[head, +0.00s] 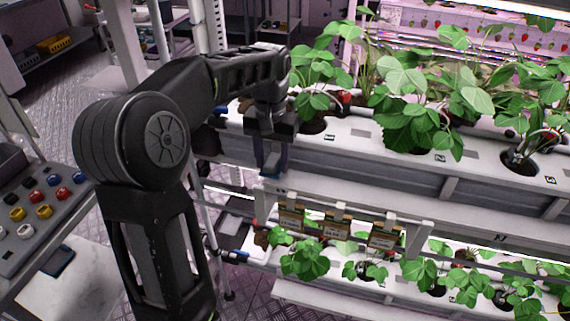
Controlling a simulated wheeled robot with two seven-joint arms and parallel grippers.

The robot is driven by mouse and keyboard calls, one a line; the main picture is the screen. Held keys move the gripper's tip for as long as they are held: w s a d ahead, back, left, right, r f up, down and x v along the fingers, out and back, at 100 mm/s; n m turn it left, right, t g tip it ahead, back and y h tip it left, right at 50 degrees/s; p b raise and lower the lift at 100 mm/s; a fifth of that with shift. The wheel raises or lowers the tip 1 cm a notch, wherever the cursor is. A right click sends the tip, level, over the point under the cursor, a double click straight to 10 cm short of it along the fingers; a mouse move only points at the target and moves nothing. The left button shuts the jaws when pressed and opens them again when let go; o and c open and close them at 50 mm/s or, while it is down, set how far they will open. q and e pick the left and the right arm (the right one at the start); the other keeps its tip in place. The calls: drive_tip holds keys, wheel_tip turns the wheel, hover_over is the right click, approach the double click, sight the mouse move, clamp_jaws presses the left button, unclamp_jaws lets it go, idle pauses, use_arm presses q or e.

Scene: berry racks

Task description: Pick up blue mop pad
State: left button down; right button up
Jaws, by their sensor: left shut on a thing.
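My left gripper (271,150) points down at the near left end of the upper planting rack. It is shut on a narrow bluish thing (271,170) at its fingertips, which appears to be the blue mop pad seen nearly edge-on. Most of it is hidden by the fingers, so its full shape cannot be told. My right gripper is not in view.
The upper white rack (330,145) holds several leafy plants close beside the gripper. Small label cards (338,227) hang below it, above a lower planted rack (340,285). A grey tray (35,235) with coloured knobs stands at the left. A dark blue item (57,260) lies beneath it.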

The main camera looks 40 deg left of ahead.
use_arm(q)
drive_tip(key=s+a+b, duration=0.2)
drive_tip(key=s+a, duration=0.8)
drive_tip(key=s, duration=0.1)
drive_tip(key=shift+s, duration=0.1)
idle(0.5)
